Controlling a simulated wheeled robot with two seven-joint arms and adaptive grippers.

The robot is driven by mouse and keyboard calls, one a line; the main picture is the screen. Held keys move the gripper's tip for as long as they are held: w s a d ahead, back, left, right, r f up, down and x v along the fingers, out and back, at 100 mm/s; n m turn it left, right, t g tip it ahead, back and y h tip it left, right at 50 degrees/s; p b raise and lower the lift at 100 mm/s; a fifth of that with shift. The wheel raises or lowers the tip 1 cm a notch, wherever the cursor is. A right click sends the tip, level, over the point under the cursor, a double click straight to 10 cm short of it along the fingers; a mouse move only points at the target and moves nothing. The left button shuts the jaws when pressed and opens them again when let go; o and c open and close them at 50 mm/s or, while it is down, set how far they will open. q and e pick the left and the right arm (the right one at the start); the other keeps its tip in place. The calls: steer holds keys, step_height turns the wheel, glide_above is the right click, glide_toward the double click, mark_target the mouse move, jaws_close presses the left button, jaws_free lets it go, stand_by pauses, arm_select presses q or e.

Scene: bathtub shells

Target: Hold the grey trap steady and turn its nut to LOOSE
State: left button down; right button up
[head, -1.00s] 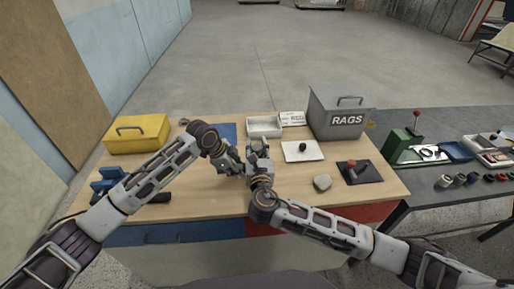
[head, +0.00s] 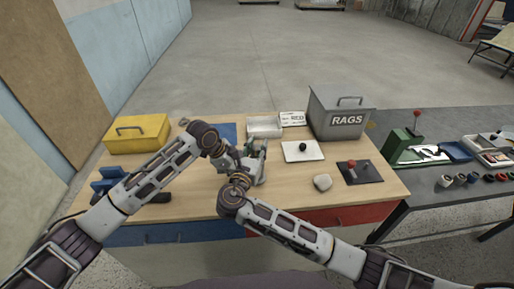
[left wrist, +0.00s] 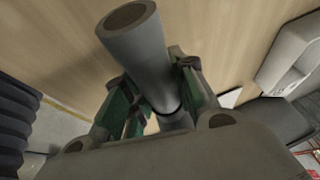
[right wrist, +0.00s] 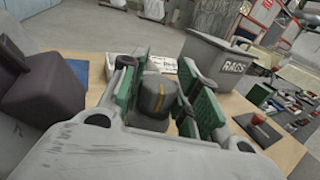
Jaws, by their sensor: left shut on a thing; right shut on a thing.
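The grey trap shows in the left wrist view as a thick grey pipe (left wrist: 142,55) with an open end towards the camera. My left gripper (left wrist: 155,92) has its green-padded fingers shut on either side of the pipe. In the right wrist view, a dark grey rounded nut (right wrist: 152,105) with a yellow stripe sits between the green pads of my right gripper (right wrist: 157,78), which is shut on it. In the head view both grippers meet over the middle of the bench, and my right gripper (head: 253,170) hides much of the trap. No LOOSE mark is readable.
The front right is clear.

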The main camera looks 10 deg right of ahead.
mark_target(257, 147)
stand_by(0.3)
steer(key=o, duration=1.1)
steer(key=shift+r, duration=0.1)
steer(key=shift+r, duration=4.85)
